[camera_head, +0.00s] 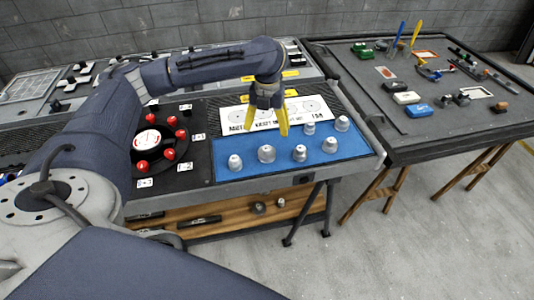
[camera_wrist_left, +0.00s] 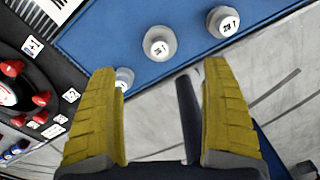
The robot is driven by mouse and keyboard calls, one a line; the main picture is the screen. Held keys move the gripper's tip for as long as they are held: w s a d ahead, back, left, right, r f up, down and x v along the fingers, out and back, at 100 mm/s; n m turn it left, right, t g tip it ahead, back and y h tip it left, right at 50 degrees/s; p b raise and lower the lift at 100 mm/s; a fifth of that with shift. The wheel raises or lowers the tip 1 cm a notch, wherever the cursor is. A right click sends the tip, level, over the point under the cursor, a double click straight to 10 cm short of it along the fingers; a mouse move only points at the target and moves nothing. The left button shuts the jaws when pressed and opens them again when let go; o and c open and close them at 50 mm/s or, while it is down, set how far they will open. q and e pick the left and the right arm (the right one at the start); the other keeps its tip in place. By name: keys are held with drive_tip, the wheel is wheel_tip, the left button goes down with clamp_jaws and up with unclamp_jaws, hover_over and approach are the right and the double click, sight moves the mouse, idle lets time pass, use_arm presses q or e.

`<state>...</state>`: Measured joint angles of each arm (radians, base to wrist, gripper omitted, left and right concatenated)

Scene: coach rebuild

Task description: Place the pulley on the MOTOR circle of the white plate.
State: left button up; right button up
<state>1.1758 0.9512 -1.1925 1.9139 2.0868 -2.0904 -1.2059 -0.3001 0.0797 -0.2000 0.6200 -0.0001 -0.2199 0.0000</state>
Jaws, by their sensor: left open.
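The white plate (camera_head: 318,108) lies at the back of the blue mat (camera_head: 205,168); it has printed circles and dark lettering too small to read surely. Several silver round pieces stand on the mat, among them a front-left one (camera_head: 235,162), a middle one (camera_head: 299,153) and a right one (camera_head: 342,123). I cannot tell which is the pulley. My left gripper (camera_head: 267,127) is open and empty, pointing down over the plate's front part and hiding some of it. In the wrist view its yellow fingers (camera_wrist_left: 160,75) stand apart, with silver pieces (camera_wrist_left: 159,43) (camera_wrist_left: 223,21) beyond them. My right gripper is not in view.
A black round fixture with red knobs (camera_head: 142,167) stands left of the mat. A second dark table (camera_head: 445,150) at the right holds small parts and tools. A wooden shelf (camera_head: 230,222) is below the workbench.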

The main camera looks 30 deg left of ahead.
sight(267, 149)
use_arm(q)
drive_tip(key=shift+s+f, duration=0.15)
drive_tip(key=shift+f, duration=6.05)
drive_tip(key=c, duration=1.6)
drive_tip(key=shift+r, duration=0.1)
